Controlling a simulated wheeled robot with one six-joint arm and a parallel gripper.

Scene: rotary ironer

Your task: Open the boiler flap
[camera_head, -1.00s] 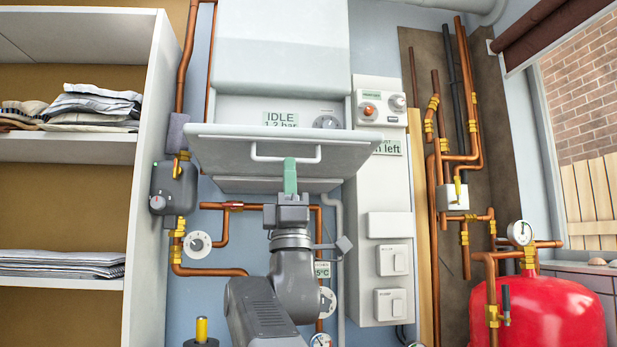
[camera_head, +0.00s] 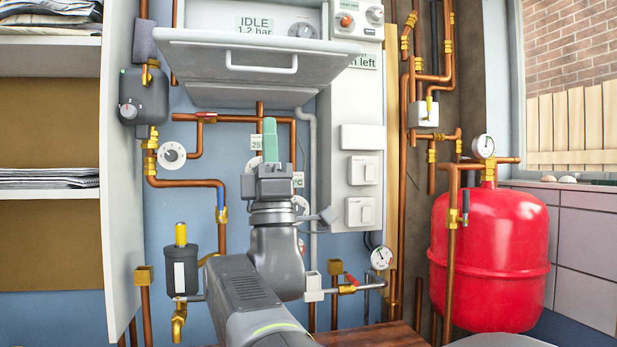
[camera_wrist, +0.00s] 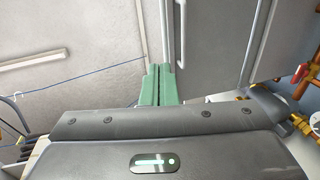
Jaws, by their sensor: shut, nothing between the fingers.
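The boiler (camera_head: 275,18) hangs on the wall at the top of the head view. Its pale flap (camera_head: 200,56) is tipped outward from the front, with its free edge toward me. The panel with the "IDLE 1.2 bar" display (camera_head: 258,25) and a dial shows above the flap. The white bar handle (camera_head: 262,69) on the flap is empty. My gripper (camera_head: 270,130) has green fingers, shut and empty, pointing up below the handle and apart from it. The fingers (camera_wrist: 160,85) also show in the wrist view.
A shelf with folded cloth (camera_head: 48,177) stands left. Copper pipes, a grey pump (camera_head: 144,96) and gauges line the wall around my arm. A white control box (camera_head: 352,140) is right of the boiler, and a red tank (camera_head: 490,258) stands farther right.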

